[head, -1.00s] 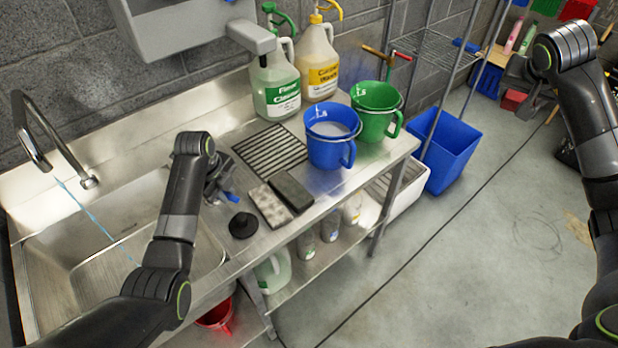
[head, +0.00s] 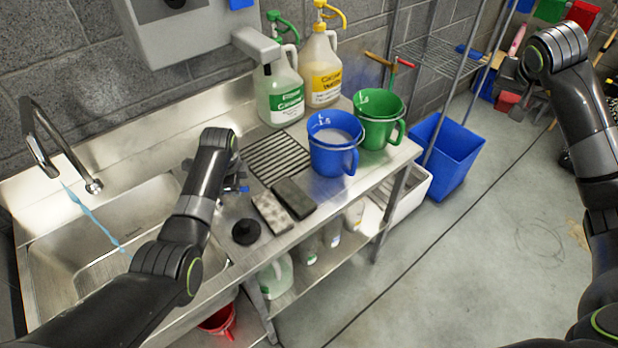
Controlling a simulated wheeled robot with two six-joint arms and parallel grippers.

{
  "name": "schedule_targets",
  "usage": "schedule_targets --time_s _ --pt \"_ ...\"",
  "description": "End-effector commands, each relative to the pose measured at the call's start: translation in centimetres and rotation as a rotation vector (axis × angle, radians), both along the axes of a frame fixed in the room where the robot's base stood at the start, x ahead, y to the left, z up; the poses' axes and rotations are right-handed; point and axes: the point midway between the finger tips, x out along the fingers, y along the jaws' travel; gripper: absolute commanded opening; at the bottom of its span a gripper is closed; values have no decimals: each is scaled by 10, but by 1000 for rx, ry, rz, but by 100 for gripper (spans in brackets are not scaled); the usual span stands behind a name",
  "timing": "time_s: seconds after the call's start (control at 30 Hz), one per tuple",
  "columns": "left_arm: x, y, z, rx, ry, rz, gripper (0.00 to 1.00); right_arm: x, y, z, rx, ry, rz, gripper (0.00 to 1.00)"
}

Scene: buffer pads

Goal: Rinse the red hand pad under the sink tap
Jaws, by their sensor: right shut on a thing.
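The red hand pad (head: 507,102) is small and at the upper right, in front of the far clutter. My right gripper (head: 510,88) is shut on it, far from the sink and raised over the floor. The metal sink (head: 130,235) is at the left. The curved tap (head: 38,140) stands at its back left, and a thin blue stream (head: 92,212) falls from it into the basin. My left gripper (head: 236,182) is beyond my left wrist, over the counter by the sink's right edge. Its fingers are largely hidden, so its opening is unclear.
Beside the sink, the counter holds a black plug (head: 245,232), a dark pad (head: 294,197), a pale speckled pad (head: 270,212), a blue jug (head: 334,150), a green jug (head: 378,125) and two pump bottles. A blue bin (head: 447,150) stands right of the counter.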

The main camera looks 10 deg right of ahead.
Motion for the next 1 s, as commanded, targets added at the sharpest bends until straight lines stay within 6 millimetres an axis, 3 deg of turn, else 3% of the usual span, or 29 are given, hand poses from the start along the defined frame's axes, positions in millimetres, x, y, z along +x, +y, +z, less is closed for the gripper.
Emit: schedule_targets --time_s 0.4,0.43,0.57,1.0 --pt "2 0 2 2 -5 5 0 0 0 1 -1 -1 0 26" --pt "2 0 2 2 -5 5 19 0 0 1 -1 -1 0 26" --pt "1 0 2 1 -3 4 36 0 0 1 -1 -1 0 26" --pt "0 0 7 0 -1 4 37 0 0 0 -1 -1 0 26"
